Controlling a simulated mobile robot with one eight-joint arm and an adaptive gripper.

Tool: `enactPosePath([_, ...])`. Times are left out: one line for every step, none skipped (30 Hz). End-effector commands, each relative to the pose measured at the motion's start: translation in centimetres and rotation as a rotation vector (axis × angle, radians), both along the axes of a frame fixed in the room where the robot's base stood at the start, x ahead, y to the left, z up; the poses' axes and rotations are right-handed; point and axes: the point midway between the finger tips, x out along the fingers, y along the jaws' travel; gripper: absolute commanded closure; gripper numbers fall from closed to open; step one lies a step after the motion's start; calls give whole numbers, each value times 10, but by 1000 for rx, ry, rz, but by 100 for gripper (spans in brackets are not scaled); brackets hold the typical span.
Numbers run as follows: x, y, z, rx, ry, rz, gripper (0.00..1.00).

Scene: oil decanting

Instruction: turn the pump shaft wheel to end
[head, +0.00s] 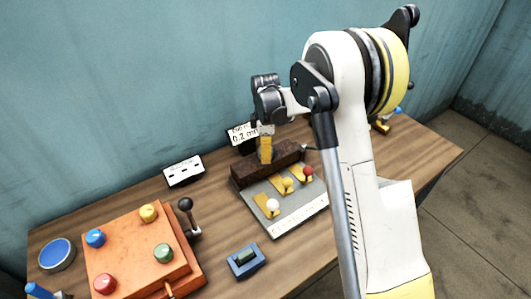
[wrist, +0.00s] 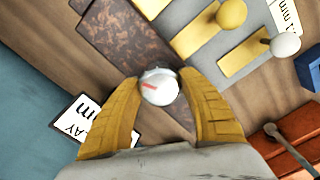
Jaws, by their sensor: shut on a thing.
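A small round whitish knob with a red mark (wrist: 158,88), which looks like the shaft wheel, sits between the yellow fingers of my gripper (wrist: 160,95) in the wrist view. The fingers are closed on its two sides. In the head view my gripper (head: 265,155) points down at the dark brown block (head: 247,177) at the back of the table. The knob is hidden there by the fingers. The brown block also shows beyond the knob in the wrist view (wrist: 125,45).
A grey plate (head: 290,217) with yellow tabs and white, yellow and red balls lies in front of the block. An orange box (head: 140,240) with coloured knobs, a black-knobbed lever (head: 186,206) and a blue box (head: 245,262) stand leftward. A sign (head: 183,171) is near the wall.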

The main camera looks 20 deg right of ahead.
Motion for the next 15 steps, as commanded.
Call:
enactPosePath([0,1,0,1,0,-41,82])
enactPosePath([0,1,0,1,0,-69,82])
enactPosePath([0,1,0,1,0,-107,82])
enactPosePath([0,1,0,1,0,-136,82])
enactPosePath([0,0,0,1,0,-164,82])
enactPosePath([0,0,0,1,0,-202,82])
enactPosePath([0,0,0,1,0,-230,82])
enactPosePath([0,0,0,1,0,-259,82])
enactPosePath([0,0,0,1,0,-297,82])
enactPosePath([0,0,0,1,0,-325,82])
enactPosePath([0,0,0,1,0,-354,82])
enactPosePath([0,0,0,1,0,-392,82])
enactPosePath([1,0,0,1,0,-420,82])
enactPosePath([1,0,0,1,0,-449,82])
enactPosePath([1,0,0,1,0,-486,82])
